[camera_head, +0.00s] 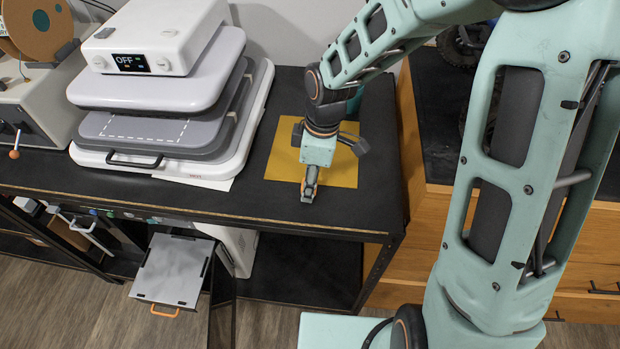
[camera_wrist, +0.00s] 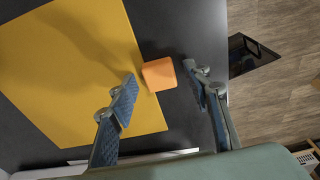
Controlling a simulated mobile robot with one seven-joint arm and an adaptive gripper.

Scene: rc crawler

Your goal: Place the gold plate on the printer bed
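The gold plate (camera_head: 335,172) lies flat on the black tabletop; it also fills the left of the wrist view (camera_wrist: 60,75). Its small orange tab (camera_wrist: 158,74) sticks out at one edge. My gripper (camera_head: 309,186) is over the plate's front edge, pointing down. In the wrist view its two fingers (camera_wrist: 162,92) are apart, one on each side of the tab, with visible gaps. A grey panel with an orange handle (camera_head: 172,272) lies low in front of the table at the left; it looks like the printer bed or a plate on it.
A white and grey press (camera_head: 160,125) with an "OFF" display stands left of the plate. A beige machine (camera_head: 40,95) with a spool stands at the far left. The table's front edge (camera_head: 250,212) is close to my gripper. Wooden drawers (camera_head: 480,245) are at the right.

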